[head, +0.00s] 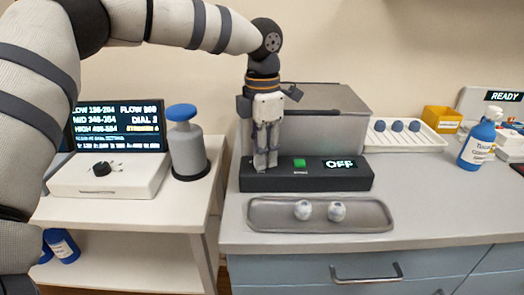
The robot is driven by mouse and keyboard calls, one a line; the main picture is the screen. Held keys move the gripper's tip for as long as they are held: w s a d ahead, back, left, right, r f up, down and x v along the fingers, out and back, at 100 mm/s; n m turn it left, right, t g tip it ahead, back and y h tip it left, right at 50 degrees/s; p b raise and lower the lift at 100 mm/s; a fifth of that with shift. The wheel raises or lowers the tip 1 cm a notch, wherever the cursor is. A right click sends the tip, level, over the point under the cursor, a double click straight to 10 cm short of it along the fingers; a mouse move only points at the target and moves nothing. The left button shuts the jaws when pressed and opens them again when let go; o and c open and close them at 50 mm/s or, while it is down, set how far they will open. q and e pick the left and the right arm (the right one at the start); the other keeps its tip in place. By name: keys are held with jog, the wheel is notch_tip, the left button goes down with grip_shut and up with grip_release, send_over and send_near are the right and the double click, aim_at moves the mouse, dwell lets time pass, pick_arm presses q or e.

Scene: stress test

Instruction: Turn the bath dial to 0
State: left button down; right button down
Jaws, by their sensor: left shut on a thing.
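The grey bath (335,110) stands on the right bench with a black control panel (335,181) along its front. The panel has a green button (299,163) and a display (341,164) reading OFF. My left gripper (265,165) points down at the left part of this panel, with its fingers closed together. It is shut on the bath dial, which the fingers hide, so its setting cannot be read. My right gripper is not in view.
A metal tray (265,221) with two white balls lies in front of the panel. On the left are a white device with a black knob (102,169), a lit screen (120,125) and a grey bottle (187,150). A rack (428,140) and blue spray bottle (476,146) stand right.

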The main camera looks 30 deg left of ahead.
pick_arm(q)
jog(key=shift+r, duration=0.1)
jog(key=c, duration=1.6)
grip_release()
notch_tip(320, 180, up, 12)
